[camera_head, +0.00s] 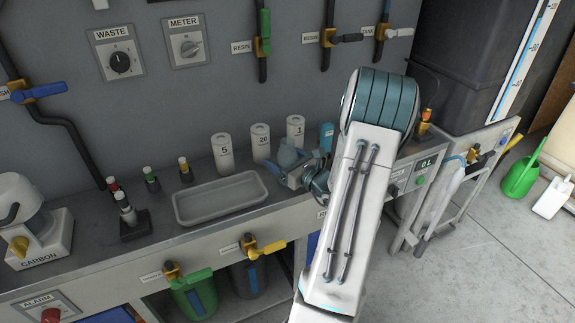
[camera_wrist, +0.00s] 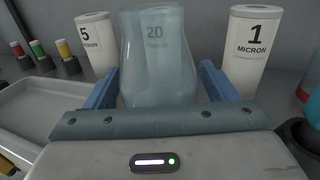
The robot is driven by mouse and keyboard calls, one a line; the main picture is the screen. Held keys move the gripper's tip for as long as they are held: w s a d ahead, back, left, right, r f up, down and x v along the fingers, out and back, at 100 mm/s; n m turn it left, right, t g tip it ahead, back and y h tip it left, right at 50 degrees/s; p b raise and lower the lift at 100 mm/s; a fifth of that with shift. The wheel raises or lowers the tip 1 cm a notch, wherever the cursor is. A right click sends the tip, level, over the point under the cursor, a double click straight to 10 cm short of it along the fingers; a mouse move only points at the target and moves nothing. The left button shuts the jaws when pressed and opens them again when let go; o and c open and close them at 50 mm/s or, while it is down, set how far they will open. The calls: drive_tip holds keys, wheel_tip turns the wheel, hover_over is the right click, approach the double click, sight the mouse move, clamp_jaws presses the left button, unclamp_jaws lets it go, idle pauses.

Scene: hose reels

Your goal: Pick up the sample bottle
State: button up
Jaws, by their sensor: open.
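The sample bottle appears to be the translucent pale-blue bottle (camera_wrist: 158,60), upright on the counter with the "20" filter canister showing through it. In the head view the bottle (camera_head: 288,153) is partly hidden by my gripper. My gripper (camera_wrist: 160,88) is open, its blue fingers on either side of the lower part of the bottle. I cannot tell whether either finger touches it. In the head view my gripper (camera_head: 290,176) is low over the counter, to the right of the grey tray.
White canisters marked 5 (camera_head: 222,155), 20 (camera_head: 260,143) and 1 (camera_head: 295,130) stand close behind. A blue container (camera_head: 326,138) is to the right. The shallow grey tray (camera_head: 183,222) is at left.

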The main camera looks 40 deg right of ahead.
drive_tip(key=c, duration=1.2)
drive_tip(key=shift+r, duration=0.2)
